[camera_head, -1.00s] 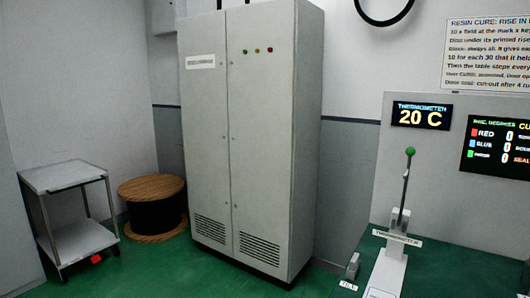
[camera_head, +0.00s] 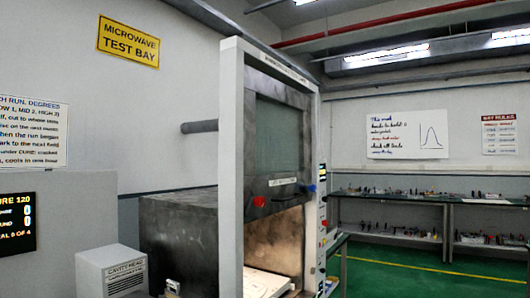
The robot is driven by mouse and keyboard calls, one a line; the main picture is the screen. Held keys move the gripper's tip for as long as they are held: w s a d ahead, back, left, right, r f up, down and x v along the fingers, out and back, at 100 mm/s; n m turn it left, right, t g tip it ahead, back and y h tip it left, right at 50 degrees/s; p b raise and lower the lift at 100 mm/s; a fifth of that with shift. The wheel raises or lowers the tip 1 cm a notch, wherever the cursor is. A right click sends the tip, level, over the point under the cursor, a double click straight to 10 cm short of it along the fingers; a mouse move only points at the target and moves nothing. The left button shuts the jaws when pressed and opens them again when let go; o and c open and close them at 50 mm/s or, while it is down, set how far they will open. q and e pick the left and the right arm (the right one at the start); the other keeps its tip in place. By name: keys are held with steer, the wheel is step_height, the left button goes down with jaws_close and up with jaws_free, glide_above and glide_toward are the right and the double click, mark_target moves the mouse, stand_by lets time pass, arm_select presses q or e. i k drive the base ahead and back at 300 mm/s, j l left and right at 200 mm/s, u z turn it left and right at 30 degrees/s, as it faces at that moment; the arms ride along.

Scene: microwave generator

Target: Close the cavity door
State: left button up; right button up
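The cavity door (camera_head: 283,140) is a grey sliding panel with a dark window, set in a tall white frame (camera_head: 231,160) in the middle of the view. It stands raised, and the cavity opening (camera_head: 272,243) below it shows a lit, brownish interior. A pale plate (camera_head: 265,283) lies at the bottom of the opening. Along the door's lower edge are a red knob (camera_head: 259,202), a blue knob (camera_head: 312,188) and a small label between them. Neither of my grippers is in view.
Benches (camera_head: 400,199) with small items line the back right. Green floor (camera_head: 400,278) is open at the lower right.

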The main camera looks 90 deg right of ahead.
mark_target(282, 191)
steer(key=z, duration=2.9)
steer(key=i+l, duration=0.2)
steer(key=i, duration=0.2)
steer(key=i+l, duration=0.2)
steer(key=i, duration=0.2)
